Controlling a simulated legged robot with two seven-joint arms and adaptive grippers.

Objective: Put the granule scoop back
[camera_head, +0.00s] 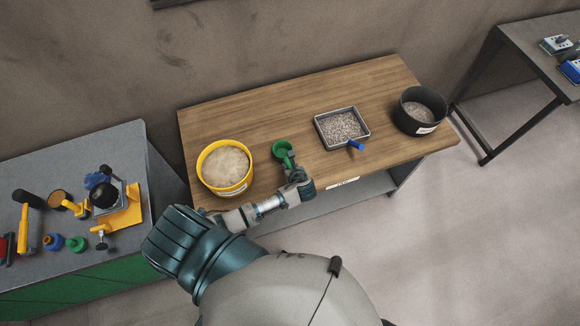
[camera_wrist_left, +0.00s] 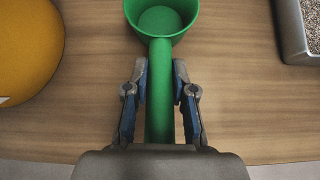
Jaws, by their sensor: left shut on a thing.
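The green granule scoop (camera_head: 283,150) shows over the wooden table, between the yellow bucket and the grey tray. In the left wrist view the scoop (camera_wrist_left: 160,20) has its round cup at the top and its handle running down between the fingers. My left gripper (camera_head: 294,180) is shut on the handle; its fingers (camera_wrist_left: 160,90) lie on either side of it. The cup looks empty. I cannot tell whether the scoop touches the table. My right gripper is not in view.
A yellow bucket (camera_head: 203,173) of pale powder stands left on the wooden table (camera_head: 290,95). A grey tray (camera_head: 367,130) of granules with a blue-handled tool (camera_head: 356,145) is right of the scoop. A black bucket (camera_head: 419,122) stands at the right end. A grey bench (camera_head: 110,145) holds tools.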

